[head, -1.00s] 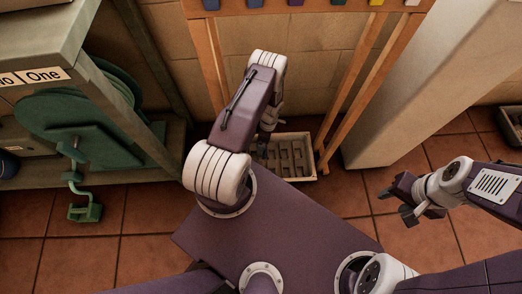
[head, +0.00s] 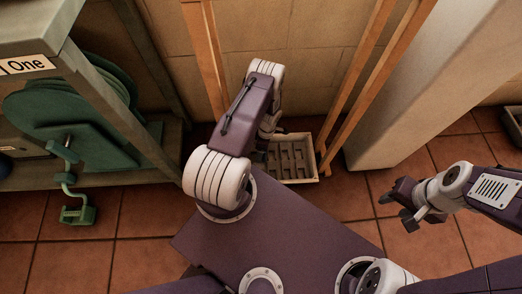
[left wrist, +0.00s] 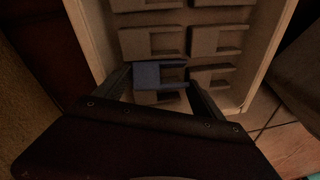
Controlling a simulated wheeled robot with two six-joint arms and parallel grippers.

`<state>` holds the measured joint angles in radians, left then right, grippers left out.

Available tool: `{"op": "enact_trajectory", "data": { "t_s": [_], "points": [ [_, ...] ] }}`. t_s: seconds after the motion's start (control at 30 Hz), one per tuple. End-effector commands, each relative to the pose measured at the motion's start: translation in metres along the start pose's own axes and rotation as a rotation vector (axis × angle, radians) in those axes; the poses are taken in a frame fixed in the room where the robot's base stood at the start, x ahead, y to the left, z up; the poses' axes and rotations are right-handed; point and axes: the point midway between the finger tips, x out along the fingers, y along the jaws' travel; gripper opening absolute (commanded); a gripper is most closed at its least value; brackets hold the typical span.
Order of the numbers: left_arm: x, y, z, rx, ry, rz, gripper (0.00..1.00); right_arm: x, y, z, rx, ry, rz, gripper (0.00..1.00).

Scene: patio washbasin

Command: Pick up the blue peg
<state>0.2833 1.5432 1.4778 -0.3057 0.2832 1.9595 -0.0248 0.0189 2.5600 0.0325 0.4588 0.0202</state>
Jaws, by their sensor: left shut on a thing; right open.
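The blue peg (left wrist: 160,75) shows in the left wrist view as a dark blue block between the fingers of my left gripper (left wrist: 160,88), which is shut on it. It is over the slotted inside of a pale crate (left wrist: 262,60); I cannot tell whether it still touches a slot. In the head view my left arm hides this gripper and the peg, beside the crate (head: 318,172) on the floor. My right gripper (head: 396,208) is open and empty, out over the tiles at the right.
Wooden rack legs (head: 358,85) stand behind and beside the crate. A pale pillar (head: 405,110) is to the right. At the left stands a bench with a green hose reel (head: 90,125) and a green clamp (head: 75,195).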

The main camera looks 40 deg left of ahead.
Motion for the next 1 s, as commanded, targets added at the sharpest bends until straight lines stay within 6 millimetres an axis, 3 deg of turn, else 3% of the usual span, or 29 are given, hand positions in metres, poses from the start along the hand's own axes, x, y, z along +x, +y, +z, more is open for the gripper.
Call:
{"op": "enact_trajectory", "data": {
  "t_s": [0.17,0.4,0.7,1.0],
  "points": [
    [-0.006,0.000,-0.001,0.000,0.000,0.001,0.22,-0.005,0.000,-0.001,0.000,0.000,0.000,0.45],
    [-0.051,-0.007,-0.005,0.000,0.000,0.002,0.22,-0.044,-0.001,-0.005,0.000,0.000,0.000,0.45],
    [-0.089,-0.012,0.055,0.006,0.001,0.002,0.22,-0.072,-0.001,-0.007,0.000,0.000,0.000,0.45],
    [-0.115,-0.015,0.095,0.001,0.000,0.002,0.22,-0.088,-0.002,-0.009,0.000,0.000,0.000,0.45]
  ]
}}
